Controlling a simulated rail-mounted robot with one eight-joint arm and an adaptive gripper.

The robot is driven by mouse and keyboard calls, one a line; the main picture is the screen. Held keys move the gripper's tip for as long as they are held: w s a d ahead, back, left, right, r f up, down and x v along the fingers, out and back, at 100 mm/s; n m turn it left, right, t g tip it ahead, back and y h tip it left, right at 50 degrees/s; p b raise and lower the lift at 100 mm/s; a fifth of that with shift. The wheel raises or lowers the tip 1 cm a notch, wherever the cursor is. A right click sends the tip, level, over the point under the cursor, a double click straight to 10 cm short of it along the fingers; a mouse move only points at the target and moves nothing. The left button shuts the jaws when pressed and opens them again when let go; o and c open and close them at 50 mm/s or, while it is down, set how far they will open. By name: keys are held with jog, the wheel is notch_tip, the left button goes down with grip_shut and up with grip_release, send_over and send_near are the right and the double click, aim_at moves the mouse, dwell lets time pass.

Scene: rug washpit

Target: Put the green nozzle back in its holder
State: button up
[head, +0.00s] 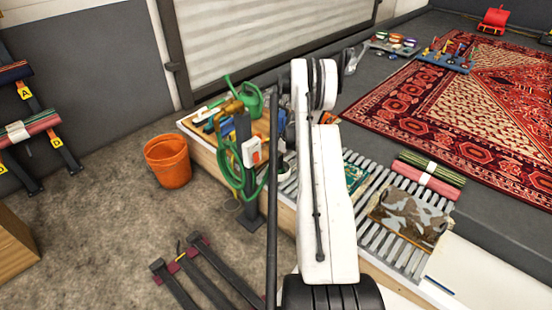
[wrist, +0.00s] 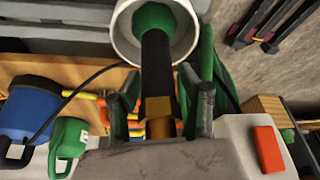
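The green nozzle (wrist: 156,75) has a dark grip, a brass-coloured collar and a green end. In the wrist view it lies between the fingers of my gripper (wrist: 162,104), with its green end inside the round white rim of a cup-like holder (wrist: 122,35). How deep it sits is unclear. The fingers stand apart on either side of the nozzle, with a visible gap on the left; contact on the right is hard to make out. In the head view my white arm hides the gripper and nozzle. A green hose (head: 228,165) hangs in loops at a dark post.
A white box with an orange panel (head: 252,152) is on the post; the panel also shows in the wrist view (wrist: 268,149). A green watering can (head: 251,99) stands on the bench. An orange bucket (head: 168,162) and dark rack bars (head: 207,270) are on the floor.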

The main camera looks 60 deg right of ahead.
jog(key=p+v, duration=0.3)
jog(key=v, duration=0.9)
jog(key=shift+s, duration=0.15)
